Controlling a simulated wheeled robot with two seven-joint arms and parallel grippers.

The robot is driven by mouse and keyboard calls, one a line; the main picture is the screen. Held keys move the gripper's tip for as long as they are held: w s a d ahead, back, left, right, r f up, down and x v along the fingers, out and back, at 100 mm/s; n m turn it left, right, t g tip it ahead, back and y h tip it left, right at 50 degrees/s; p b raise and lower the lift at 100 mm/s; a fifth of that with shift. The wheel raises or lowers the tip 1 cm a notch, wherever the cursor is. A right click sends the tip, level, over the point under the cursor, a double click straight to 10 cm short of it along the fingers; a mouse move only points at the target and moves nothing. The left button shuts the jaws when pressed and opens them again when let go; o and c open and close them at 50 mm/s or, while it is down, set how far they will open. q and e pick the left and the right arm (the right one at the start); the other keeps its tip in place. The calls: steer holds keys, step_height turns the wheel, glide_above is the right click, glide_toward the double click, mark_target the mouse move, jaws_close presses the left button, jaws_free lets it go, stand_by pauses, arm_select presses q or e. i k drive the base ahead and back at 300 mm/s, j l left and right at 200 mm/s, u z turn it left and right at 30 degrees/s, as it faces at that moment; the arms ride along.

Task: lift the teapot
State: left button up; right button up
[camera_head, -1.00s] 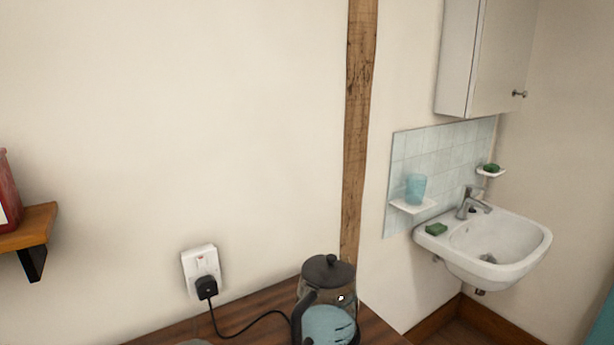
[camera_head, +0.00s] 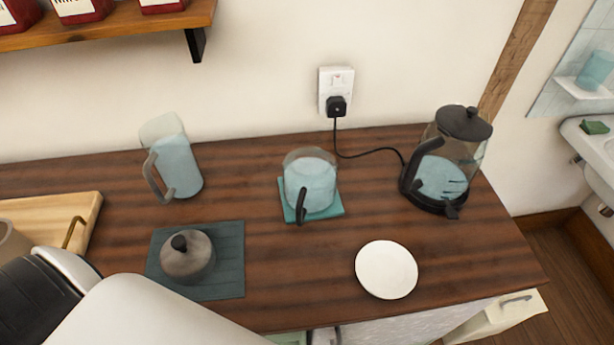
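A squat grey lidded pot (camera_head: 190,264) with a black knob sits on a dark slate-coloured mat (camera_head: 228,273) at the front left of the wooden counter. It looks most like the teapot, but no spout or handle shows. A glass vessel (camera_head: 311,185) with pale blue contents and a dark handle toward me stands on a teal coaster (camera_head: 334,207) mid-counter. Neither of my grippers is in view. A white and black part of my own arm crosses the lower left, close to the grey pot and over the counter's front.
A clear electric kettle (camera_head: 447,162) stands at the right, its cord running to a wall socket (camera_head: 335,82). A glass jug (camera_head: 176,165) stands behind the pot. A white plate (camera_head: 386,269) lies front right. A wooden tray (camera_head: 78,205) is at the left, under a shelf (camera_head: 120,27).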

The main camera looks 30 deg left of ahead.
mark_target(310, 177)
steer(key=u, duration=0.25)
steer(key=l+u, duration=0.4)
steer(key=i+l+u, duration=0.1)
steer(key=l+u, duration=0.45)
steer(key=u, duration=0.2)
